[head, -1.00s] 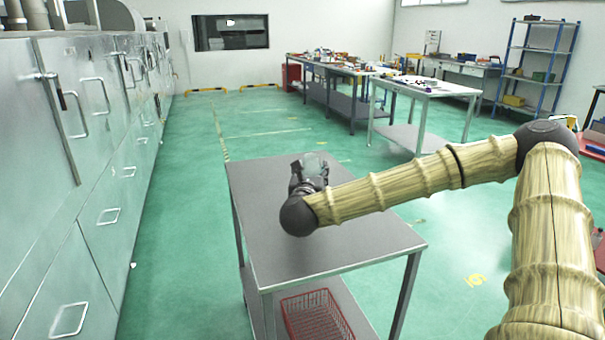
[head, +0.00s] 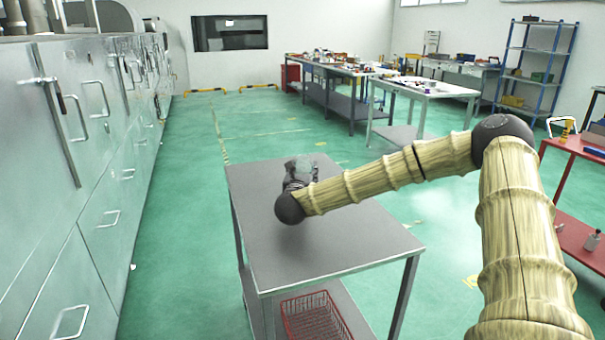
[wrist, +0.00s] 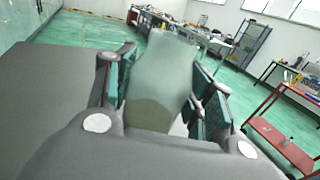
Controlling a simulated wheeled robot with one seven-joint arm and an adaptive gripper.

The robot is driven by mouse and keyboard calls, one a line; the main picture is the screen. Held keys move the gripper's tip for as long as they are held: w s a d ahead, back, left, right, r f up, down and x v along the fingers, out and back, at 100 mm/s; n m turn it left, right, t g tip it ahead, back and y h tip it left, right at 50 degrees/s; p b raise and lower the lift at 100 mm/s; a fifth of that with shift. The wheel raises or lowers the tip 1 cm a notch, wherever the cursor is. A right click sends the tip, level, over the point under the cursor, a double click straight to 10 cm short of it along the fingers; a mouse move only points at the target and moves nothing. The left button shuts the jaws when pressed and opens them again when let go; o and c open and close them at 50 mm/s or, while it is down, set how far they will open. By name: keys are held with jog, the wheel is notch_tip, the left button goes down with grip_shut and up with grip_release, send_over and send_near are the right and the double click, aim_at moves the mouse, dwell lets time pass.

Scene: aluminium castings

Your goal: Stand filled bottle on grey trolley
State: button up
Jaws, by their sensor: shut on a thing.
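The grey trolley (head: 345,235) stands in front of me with a bare flat top and a lower shelf. My gripper (head: 300,170) is over the far part of that top in the head view. In the wrist view my gripper (wrist: 160,95) is shut on a translucent bottle (wrist: 160,65), with a finger pad on each side. The bottle looks upright, with darker contents in its lower part. In the head view the bottle is mostly hidden behind my wrist. I cannot tell whether its base touches the trolley top.
A red wire basket (head: 315,318) sits on the trolley's lower shelf. Steel cabinets (head: 85,170) line the left. A red trolley (head: 570,150) stands at the right. Workbenches (head: 425,88) and a blue shelf rack (head: 540,70) are farther back. Green floor is clear beyond the grey trolley.

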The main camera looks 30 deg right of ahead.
jog(key=shift+f, duration=0.4)
jog(key=shift+f, duration=0.15)
jog(key=o, duration=1.1)
jog(key=shift+r, duration=0.2)
jog(key=b+v, duration=0.1)
jog(key=v, duration=1.1)
